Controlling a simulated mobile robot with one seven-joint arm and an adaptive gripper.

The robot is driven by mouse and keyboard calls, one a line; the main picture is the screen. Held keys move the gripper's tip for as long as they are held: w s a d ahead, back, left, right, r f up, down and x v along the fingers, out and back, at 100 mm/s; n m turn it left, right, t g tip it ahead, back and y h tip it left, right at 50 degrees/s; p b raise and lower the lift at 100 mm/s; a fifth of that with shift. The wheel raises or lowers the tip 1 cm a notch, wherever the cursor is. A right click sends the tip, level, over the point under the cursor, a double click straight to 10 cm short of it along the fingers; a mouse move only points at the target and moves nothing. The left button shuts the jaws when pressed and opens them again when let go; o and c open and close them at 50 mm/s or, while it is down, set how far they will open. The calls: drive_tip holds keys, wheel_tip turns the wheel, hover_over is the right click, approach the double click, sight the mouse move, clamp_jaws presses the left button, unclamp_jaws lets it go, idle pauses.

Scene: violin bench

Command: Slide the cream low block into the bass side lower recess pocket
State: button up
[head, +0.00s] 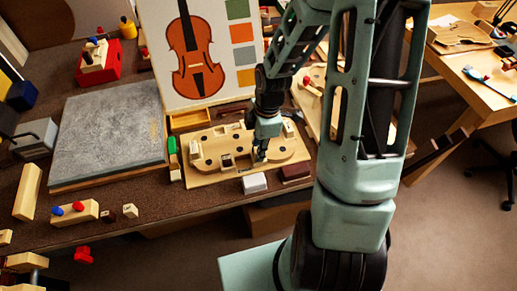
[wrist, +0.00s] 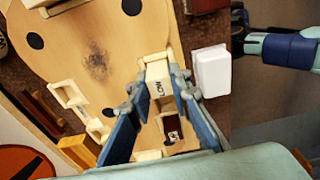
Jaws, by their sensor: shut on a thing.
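My gripper (wrist: 157,92) is shut on the cream low block (wrist: 158,87), which shows dark lettering on its upper face in the wrist view. The block is close over the wooden violin-shaped board (wrist: 70,22); I cannot tell whether it touches the board or sits inside a pocket. A cream-walled pocket (wrist: 70,98) lies to the left of my gripper. Another pocket, holding a dark red block (wrist: 172,128), is just below the held block. In the head view my gripper (head: 261,155) is over the right half of the board (head: 205,178); the held block is mostly hidden there.
A white block (wrist: 210,70) stands beside the board; it also shows in the head view (head: 255,183). A dark red box (head: 296,172) is right of it. A grey slab (head: 110,135) lies left, and a violin picture panel (head: 160,50) stands behind the board.

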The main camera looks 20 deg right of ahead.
drive_tip(key=shift+f, duration=0.15)
drive_tip(key=o, duration=0.8)
wheel_tip(320, 180, up, 12)
drive_tip(key=d, duration=0.1)
drive_tip(key=shift+d, duration=0.2)
idle(0.6)
